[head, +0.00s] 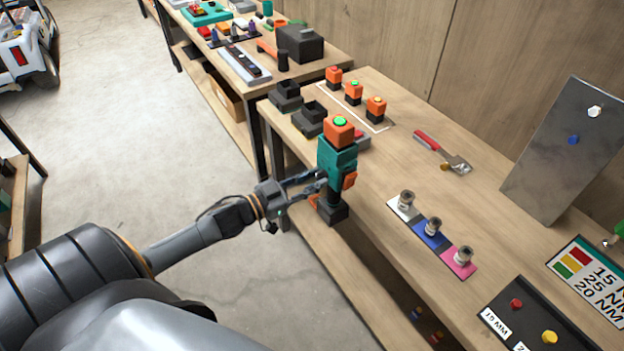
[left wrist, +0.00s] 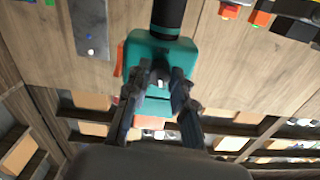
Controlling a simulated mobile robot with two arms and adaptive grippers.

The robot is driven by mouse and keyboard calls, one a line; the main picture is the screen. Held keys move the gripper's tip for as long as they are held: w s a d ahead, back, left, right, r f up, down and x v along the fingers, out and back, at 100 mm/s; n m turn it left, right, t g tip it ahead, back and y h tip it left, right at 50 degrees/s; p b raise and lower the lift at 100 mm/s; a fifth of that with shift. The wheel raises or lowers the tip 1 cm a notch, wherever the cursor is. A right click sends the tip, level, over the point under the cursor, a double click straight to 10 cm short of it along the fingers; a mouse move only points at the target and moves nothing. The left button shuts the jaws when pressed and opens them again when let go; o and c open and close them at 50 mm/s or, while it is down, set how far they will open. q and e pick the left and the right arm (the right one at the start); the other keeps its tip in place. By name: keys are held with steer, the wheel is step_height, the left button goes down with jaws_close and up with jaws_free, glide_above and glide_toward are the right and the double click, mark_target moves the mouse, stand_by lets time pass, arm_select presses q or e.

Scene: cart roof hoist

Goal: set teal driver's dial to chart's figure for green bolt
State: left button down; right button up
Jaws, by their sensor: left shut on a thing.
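My left gripper (head: 318,185) is shut on the teal driver (head: 337,160) and holds it upright at the bench's near edge. An orange block with a lit green top caps the driver; its lower part is black. In the left wrist view, my fingers (left wrist: 157,95) close on the teal driver (left wrist: 163,52). I cannot make out the dial or its setting. The chart (head: 592,284) at the right edge has red, yellow and green swatches beside 15 NM, 25 NM and 20 NM; green appears level with 20 NM. A green piece (head: 619,229) is cut off at the right edge; I cannot tell whether it is the bolt.
A tilted metal panel (head: 562,165) carries white and blue bolts. Sockets stand on a coloured strip (head: 431,232). A red-handled tool (head: 443,152), orange batteries (head: 354,92), black docks (head: 309,121) and a labelled black tray (head: 522,310) are on the bench.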

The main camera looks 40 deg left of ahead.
arm_select(q)
steer(key=m, duration=0.4)
steer(key=shift+m, duration=2.1)
steer(key=c, duration=1.1)
jaws_free()
steer(key=v, duration=1.2)
